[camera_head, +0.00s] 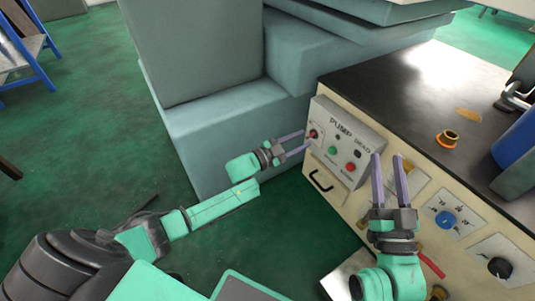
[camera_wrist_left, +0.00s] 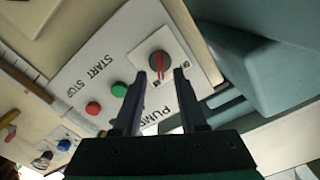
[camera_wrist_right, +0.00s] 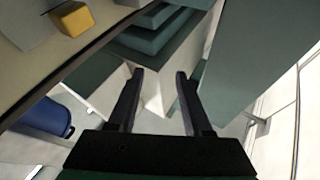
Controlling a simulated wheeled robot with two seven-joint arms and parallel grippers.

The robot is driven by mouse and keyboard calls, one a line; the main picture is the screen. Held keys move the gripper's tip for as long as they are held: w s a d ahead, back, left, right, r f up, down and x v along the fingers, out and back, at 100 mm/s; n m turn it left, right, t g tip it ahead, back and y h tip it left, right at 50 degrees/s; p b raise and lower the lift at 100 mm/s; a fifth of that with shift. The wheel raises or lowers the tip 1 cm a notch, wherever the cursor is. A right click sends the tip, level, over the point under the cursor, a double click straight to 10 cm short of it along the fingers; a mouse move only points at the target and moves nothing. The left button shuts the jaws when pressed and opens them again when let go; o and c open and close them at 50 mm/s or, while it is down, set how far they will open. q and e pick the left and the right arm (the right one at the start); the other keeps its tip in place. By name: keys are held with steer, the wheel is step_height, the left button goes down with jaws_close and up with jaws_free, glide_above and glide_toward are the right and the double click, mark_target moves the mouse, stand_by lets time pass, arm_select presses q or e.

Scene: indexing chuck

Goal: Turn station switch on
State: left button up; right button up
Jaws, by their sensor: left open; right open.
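The station switch is a dark round rotary knob with a red pointer line (camera_wrist_left: 159,64) on a white plate of the panel; in the head view it is the small knob (camera_head: 313,134) at the panel's upper left. My left gripper (camera_head: 306,141) is open, its fingers reaching to the knob from the left. In the left wrist view the open fingertips (camera_wrist_left: 158,75) lie on either side of the knob; I cannot tell whether they touch it. My right gripper (camera_head: 389,158) is open and empty in front of the panel's right part, also in the right wrist view (camera_wrist_right: 158,75).
A black handle (camera_head: 320,182) sticks out beneath. A blue knob (camera_head: 445,219) and a black knob (camera_head: 498,267) are right.

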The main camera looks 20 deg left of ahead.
arm_select(q)
steer(key=p+v, duration=0.4)
steer(key=v, duration=0.8)
steer(key=shift+p, duration=0.35)
arm_select(e)
steer(key=s+a+f+g+h, duration=0.1)
steer(key=s+f+g, duration=0.3)
steer(key=f, duration=0.7)
steer(key=s+f+m+g, duration=0.1)
steer(key=s+f+g, duration=0.4)
steer(key=s+f, duration=0.3)
step_height(320, 180, down, 4)
steer(key=shift+s+a+r+h, duration=0.15)
steer(key=shift+s+a+h, duration=0.2)
steer(key=shift+a+h, duration=0.05)
